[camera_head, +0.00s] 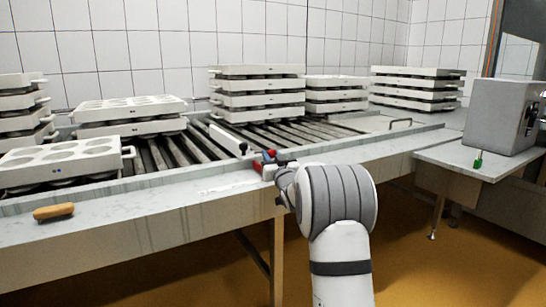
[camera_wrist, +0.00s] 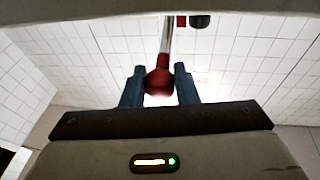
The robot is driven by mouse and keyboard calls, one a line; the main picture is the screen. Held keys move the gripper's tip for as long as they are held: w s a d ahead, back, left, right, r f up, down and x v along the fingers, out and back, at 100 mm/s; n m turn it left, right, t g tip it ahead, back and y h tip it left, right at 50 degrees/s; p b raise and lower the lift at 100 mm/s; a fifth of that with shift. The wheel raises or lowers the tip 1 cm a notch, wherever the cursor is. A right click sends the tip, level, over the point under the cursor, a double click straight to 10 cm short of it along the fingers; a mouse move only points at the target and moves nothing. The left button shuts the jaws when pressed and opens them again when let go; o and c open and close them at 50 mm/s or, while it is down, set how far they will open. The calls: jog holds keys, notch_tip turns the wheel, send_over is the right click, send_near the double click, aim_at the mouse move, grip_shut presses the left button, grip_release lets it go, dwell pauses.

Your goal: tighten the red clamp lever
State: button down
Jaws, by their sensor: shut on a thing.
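The red clamp lever (camera_wrist: 159,80) shows in the wrist view as a red knob on a metal rod, with the rod running upward from it. My gripper (camera_wrist: 160,88) has its two blue-grey fingers on either side of the knob, shut on it. In the head view my gripper (camera_head: 268,160) is at the table's front edge beside red clamp parts (camera_head: 258,166). My own arm hides much of the clamp there.
Stacks of white cheese moulds (camera_head: 258,100) stand on the roller conveyor (camera_head: 165,150) behind. A white bar (camera_head: 228,139) lies close behind the clamp. A wooden-handled brush (camera_head: 54,211) lies at the front left. A grey box (camera_head: 500,116) stands on the right side table.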

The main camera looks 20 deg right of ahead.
jog(key=shift+f, duration=0.35)
jog(key=c, duration=1.3)
grip_release()
jog(key=shift+w, duration=0.2)
jog(key=shift+c, duration=0.2)
jog(key=shift+o, duration=0.9)
jog(key=shift+r, duration=0.15)
jog(key=shift+s, duration=0.1)
jog(key=shift+s, duration=0.2)
jog(key=p+v, duration=0.2)
jog(key=v, duration=0.5)
jog(key=shift+s, duration=0.15)
jog(key=shift+c, duration=0.6)
